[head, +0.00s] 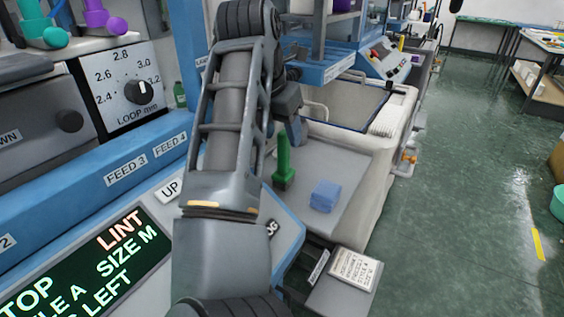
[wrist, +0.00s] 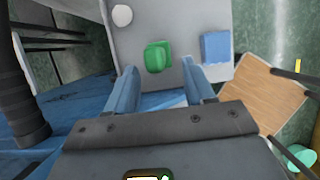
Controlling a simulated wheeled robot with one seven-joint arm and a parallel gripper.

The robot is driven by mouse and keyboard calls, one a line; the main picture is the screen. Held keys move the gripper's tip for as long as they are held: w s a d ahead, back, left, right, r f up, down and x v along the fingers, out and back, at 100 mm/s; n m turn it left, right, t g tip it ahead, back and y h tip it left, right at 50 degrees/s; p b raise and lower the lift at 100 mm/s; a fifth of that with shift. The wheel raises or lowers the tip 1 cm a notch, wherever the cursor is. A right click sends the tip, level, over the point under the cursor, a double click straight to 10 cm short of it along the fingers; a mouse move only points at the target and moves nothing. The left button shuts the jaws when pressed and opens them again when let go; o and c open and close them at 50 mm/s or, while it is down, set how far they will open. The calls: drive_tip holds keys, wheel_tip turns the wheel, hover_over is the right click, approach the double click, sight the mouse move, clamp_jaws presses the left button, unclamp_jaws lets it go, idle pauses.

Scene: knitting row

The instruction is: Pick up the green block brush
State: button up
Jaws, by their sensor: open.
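The green block brush (head: 284,168) stands upright on a light grey shelf (head: 345,165) in the head view, its handle pointing up. In the wrist view the brush (wrist: 157,56) shows from above, just beyond and between my fingertips. My gripper (wrist: 160,76) is open, with its two blue-grey fingers apart and nothing between them. I cannot tell how far the fingertips are above the brush.
A folded blue cloth or pad (head: 325,195) lies on the shelf right of the brush; it also shows in the wrist view (wrist: 216,47). A white round item (wrist: 121,15) is at the shelf's far left in the wrist view. A label card (head: 354,270) sits near the front. Open green floor lies right.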

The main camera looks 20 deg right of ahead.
sight(284, 146)
drive_tip(key=shift+p+x, duration=0.6)
drive_tip(key=shift+x, duration=2.15)
drive_tip(key=shift+w+a, duration=0.2)
drive_tip(key=shift+c, duration=0.5)
clamp_jaws()
